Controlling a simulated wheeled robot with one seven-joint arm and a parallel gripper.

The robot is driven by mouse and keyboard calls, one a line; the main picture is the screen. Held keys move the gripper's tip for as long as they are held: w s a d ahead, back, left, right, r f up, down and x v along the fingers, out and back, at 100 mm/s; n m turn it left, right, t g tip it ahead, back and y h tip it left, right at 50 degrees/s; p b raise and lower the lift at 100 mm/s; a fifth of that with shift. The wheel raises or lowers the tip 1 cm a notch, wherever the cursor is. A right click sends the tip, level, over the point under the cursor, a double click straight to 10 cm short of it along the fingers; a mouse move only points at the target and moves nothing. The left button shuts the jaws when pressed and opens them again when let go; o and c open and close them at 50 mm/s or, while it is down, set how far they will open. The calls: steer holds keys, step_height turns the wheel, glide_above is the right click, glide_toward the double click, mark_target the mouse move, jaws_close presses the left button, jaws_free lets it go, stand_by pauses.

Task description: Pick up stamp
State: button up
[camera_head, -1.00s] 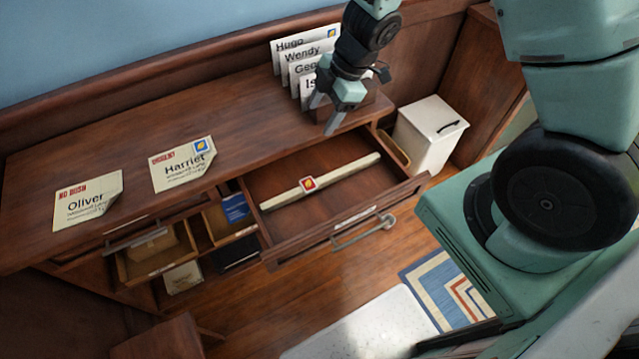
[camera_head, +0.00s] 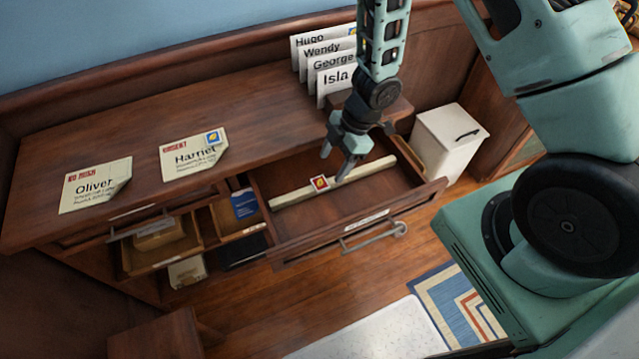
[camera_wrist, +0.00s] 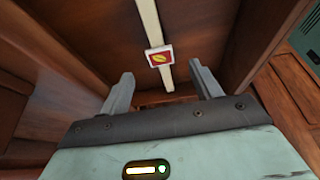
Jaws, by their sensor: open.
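The stamp (camera_head: 320,183) is a small white-edged square with a red face and a yellow mark. It lies on a pale divider strip (camera_head: 290,197) that crosses the open drawer (camera_head: 355,208). In the wrist view the stamp (camera_wrist: 160,57) shows ahead of the fingers, near the middle. My gripper (camera_head: 338,166) is open and empty, above the drawer and just to the right of the stamp. In the wrist view its two fingers (camera_wrist: 162,90) are spread wide, with the stamp beyond their tips and nothing between them.
Envelopes for Oliver (camera_head: 95,186) and Harriet (camera_head: 194,154) lie on the desk top (camera_head: 215,115). More envelopes (camera_head: 330,78) stand upright in a holder at the back. The drawer front (camera_head: 365,222) juts out. A white bin (camera_head: 448,142) stands at right.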

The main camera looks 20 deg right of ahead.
mark_target(320, 183)
steer(key=x, duration=0.5)
steer(key=shift+w+a, duration=0.1)
steer(key=shift+a, duration=0.2)
steer(key=c, duration=1)
